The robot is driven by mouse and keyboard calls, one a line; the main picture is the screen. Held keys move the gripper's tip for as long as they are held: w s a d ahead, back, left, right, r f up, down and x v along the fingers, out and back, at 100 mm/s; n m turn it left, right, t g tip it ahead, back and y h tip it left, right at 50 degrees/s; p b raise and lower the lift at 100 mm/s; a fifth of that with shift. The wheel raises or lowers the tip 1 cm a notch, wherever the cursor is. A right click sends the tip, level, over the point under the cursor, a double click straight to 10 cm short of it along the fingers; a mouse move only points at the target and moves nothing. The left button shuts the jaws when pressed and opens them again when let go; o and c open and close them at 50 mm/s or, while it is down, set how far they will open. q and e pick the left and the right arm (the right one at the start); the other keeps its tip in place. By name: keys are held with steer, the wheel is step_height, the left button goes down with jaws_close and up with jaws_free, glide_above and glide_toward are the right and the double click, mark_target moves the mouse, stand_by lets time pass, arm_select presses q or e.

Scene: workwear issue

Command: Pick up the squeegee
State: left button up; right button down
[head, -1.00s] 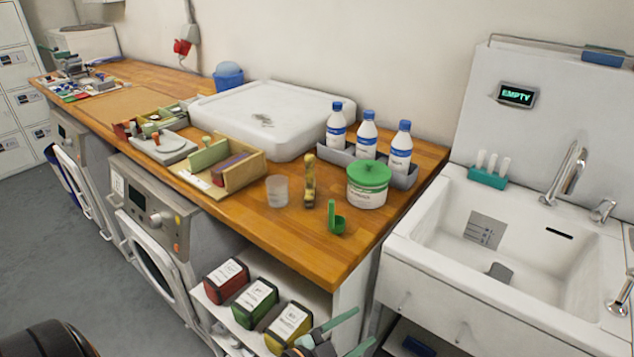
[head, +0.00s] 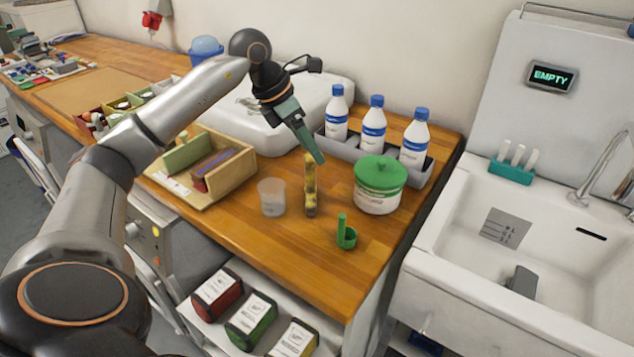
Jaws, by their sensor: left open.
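A narrow yellow and dark tool (head: 310,186) stands on the wooden counter between a clear cup and a green-lidded tub. It may be the squeegee, but its shape is too small to be sure. My left gripper (head: 314,158) reaches over the counter from the left, its greenish fingers pointing down and to the right. Its tips appear just above the tool's top in the picture; I cannot tell whether they touch. It is open and holds nothing that I can see. My right gripper is not in view.
Close around the tool are the clear cup (head: 271,197), the green-lidded tub (head: 379,186) and a small green scoop (head: 345,233). Behind are bottles in a grey tray (head: 430,172). A wooden box (head: 236,176) stands left, a sink (head: 478,262) right.

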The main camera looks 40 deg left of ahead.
mark_target(308, 157)
arm_select(q)
steer(key=shift+y, duration=0.6)
steer(key=f, duration=0.1)
steer(key=w+a+f, duration=0.1)
steer(key=f, duration=0.1)
steer(key=w+a+f, duration=0.1)
steer(key=shift+a+f, duration=0.1)
steer(key=shift+f, duration=0.2)
steer(key=shift+a+p+x, duration=0.2)
steer(key=shift+p+x, duration=0.1)
steer(key=shift+x, duration=1.15)
steer(key=shift+a+p+x, duration=0.2)
steer(key=shift+p+x, duration=0.05)
steer(key=shift+x, duration=1.2)
steer(key=shift+d, duration=0.1)
jaws_close()
steer(key=shift+w+r, duration=0.1)
